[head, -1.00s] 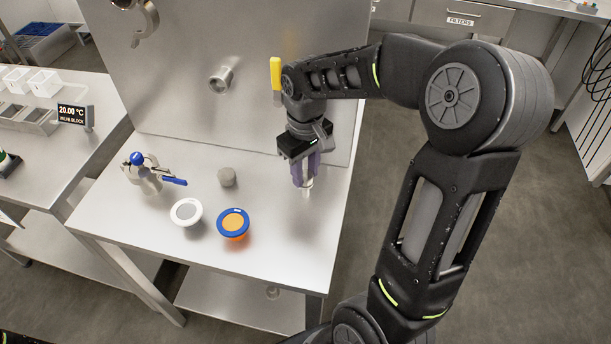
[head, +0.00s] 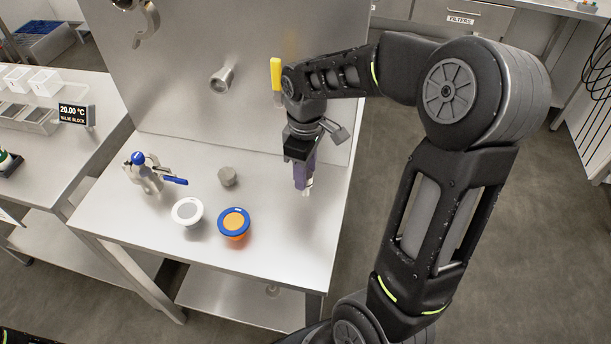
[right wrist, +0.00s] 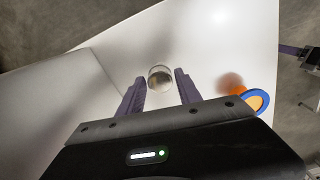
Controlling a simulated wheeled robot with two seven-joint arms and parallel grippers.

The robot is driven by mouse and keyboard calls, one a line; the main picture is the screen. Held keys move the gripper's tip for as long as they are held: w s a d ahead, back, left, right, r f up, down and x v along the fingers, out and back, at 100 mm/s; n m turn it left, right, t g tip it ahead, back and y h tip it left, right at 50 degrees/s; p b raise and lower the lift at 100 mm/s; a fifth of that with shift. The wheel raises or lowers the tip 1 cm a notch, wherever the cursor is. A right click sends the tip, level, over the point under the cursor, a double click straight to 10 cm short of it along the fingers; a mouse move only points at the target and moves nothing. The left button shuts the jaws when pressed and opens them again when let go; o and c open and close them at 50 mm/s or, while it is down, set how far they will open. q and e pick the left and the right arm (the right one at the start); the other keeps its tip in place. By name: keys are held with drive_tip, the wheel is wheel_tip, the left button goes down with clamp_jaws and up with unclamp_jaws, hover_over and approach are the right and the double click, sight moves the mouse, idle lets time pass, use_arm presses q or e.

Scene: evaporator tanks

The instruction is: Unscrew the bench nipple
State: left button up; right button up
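The bench nipple, a short round metal piece (right wrist: 161,79), shows between my right fingertips in the right wrist view. In the head view only a small pale bit of it (head: 307,191) shows under the fingers, near the right side of the steel bench (head: 265,262). My right gripper (head: 303,188) points down over it, its purple fingers one on each side. In the right wrist view the gripper (right wrist: 160,85) looks open, with a slim gap between fingers and metal. Whether one finger touches is hard to tell. My left gripper is out of view.
To the left stand a grey plug (head: 228,176), a white-rimmed cup (head: 187,211), a blue-rimmed orange cup (head: 234,222) and a metal clamp with blue handle (head: 148,172). A steel panel (head: 190,95) with a pipe stub (head: 221,79) rises behind.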

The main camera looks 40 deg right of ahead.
drive_tip(key=m, duration=0.3)
drive_tip(key=shift+m, duration=1.1)
drive_tip(key=shift+m+b, duration=0.3)
drive_tip(key=shift+m, duration=0.6)
drive_tip(key=m, duration=0.3)
drive_tip(key=shift+m, duration=0.3)
